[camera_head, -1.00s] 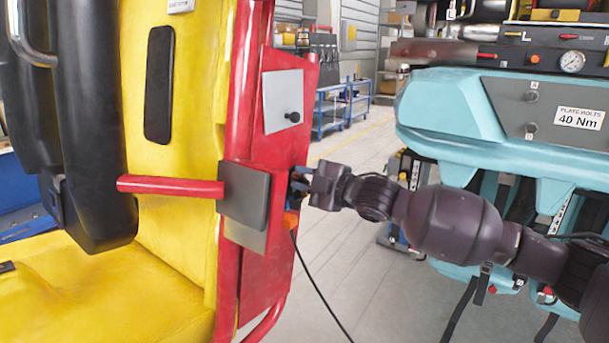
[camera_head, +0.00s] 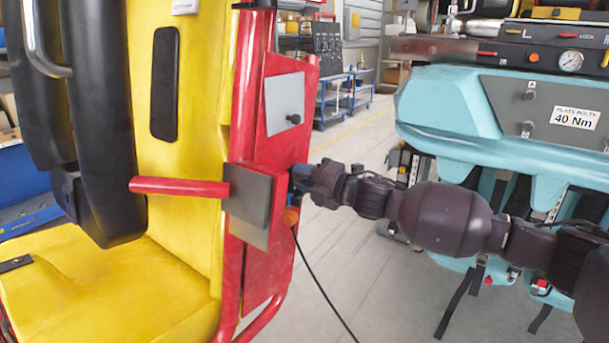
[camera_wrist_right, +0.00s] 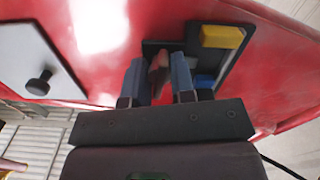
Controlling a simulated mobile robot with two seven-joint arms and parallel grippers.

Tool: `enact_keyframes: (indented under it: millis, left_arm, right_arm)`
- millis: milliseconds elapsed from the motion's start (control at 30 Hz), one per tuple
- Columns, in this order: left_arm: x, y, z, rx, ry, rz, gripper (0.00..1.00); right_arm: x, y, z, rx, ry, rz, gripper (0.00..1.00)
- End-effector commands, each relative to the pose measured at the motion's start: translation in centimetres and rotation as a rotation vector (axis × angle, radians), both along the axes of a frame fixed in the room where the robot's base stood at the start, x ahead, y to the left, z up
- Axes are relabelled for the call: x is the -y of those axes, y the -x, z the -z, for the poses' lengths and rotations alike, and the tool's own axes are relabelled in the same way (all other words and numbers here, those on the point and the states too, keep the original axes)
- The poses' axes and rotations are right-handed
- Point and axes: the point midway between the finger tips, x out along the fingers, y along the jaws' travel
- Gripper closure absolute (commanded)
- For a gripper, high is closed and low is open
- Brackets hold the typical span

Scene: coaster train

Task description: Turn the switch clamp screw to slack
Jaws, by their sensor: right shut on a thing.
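The switch clamp screw (camera_wrist_right: 159,74), a small dull red piece, stands on a dark switch plate (camera_wrist_right: 151,49) on the red side panel. My right gripper (camera_wrist_right: 158,78) is shut on it, with one blue-grey finger on each side. In the head view my right gripper (camera_head: 301,178) reaches in from the right to the panel's edge, where its fingertips and the screw are mostly hidden. A yellow block (camera_wrist_right: 222,37) and a small blue part (camera_wrist_right: 205,81) sit beside the screw. My left gripper is not in view.
The red panel (camera_head: 284,160) carries a grey plate with a black knob (camera_head: 293,118). A red bar (camera_head: 180,187) crosses the yellow seat (camera_head: 190,255). A black cable (camera_head: 318,285) hangs below my gripper. A teal seat unit (camera_head: 445,110) stands at the right.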

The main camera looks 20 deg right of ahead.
Motion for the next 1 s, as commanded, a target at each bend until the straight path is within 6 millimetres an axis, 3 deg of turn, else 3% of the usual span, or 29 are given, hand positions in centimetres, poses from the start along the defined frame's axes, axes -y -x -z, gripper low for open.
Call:
enact_keyframes:
  millis: [500,533,700,1000]
  left_arm:
    - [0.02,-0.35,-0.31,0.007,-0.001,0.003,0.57]
    - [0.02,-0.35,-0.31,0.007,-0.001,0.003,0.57]
    - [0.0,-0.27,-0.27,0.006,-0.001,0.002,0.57]
    - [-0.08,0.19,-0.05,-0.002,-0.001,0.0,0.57]
  right_arm:
    - [-0.05,0.03,0.0,0.011,0.013,-0.001,1.0]
    - [-0.05,0.03,0.0,0.011,0.013,-0.001,0.72]
    - [-0.04,0.02,0.0,0.011,0.013,-0.001,0.47]
    - [0.08,0.11,0.02,0.01,0.013,0.0,0.47]
